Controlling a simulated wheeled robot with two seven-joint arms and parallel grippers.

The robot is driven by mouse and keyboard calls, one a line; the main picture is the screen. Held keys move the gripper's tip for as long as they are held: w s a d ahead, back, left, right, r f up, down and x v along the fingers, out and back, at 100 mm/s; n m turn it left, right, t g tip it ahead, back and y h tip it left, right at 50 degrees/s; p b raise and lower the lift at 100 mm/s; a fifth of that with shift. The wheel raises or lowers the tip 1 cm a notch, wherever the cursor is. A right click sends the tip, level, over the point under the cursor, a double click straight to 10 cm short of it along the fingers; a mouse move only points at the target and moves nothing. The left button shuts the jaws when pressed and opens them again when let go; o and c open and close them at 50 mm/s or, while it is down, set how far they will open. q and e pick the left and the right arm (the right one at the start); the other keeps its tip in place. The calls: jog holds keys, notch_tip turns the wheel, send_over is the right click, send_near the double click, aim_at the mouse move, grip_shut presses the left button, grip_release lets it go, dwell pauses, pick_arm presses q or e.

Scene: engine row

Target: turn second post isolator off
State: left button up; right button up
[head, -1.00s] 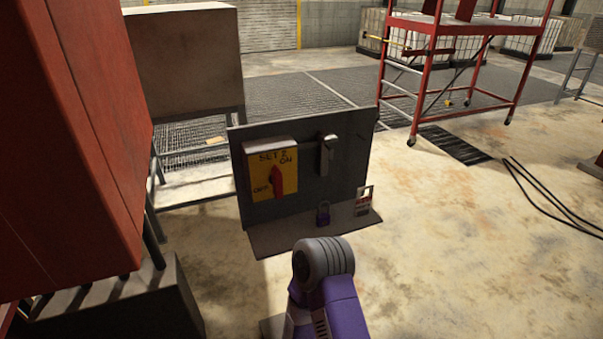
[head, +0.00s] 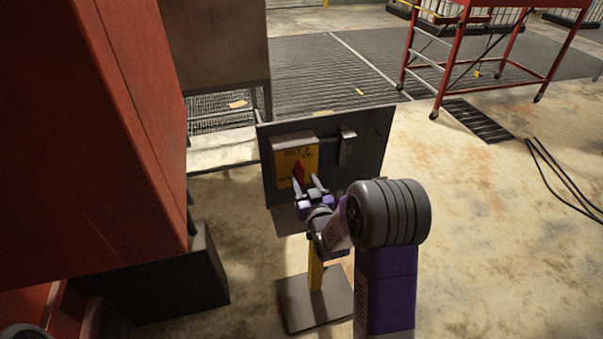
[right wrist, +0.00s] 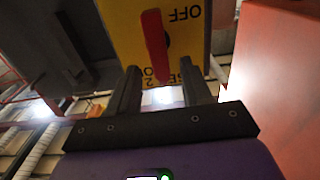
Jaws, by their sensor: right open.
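The isolator is a yellow panel (head: 309,158) marked "SET 2" on a grey backing plate (head: 370,140). Its red handle (head: 299,172) is partly covered by my gripper in the head view. The right wrist view shows the panel (right wrist: 120,25) upside down, with the handle (right wrist: 156,46) roughly upright in the picture and the "OFF" mark beside one end. My right gripper (head: 297,176) is open in front of the panel. In the wrist view the handle lies beyond and between the fingers (right wrist: 160,85); contact cannot be told. My left gripper is out of view.
A grey metal latch (head: 346,147) sits right of the panel. A large red cabinet (head: 90,140) stands close on the left. The plate's stand has a yellow post (head: 316,268) and grey foot (head: 295,305). Open concrete floor lies right; a red wheeled frame (head: 455,60) stands behind.

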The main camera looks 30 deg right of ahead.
aim_at(301, 175)
jog(key=shift+x, duration=1.85)
grip_shut()
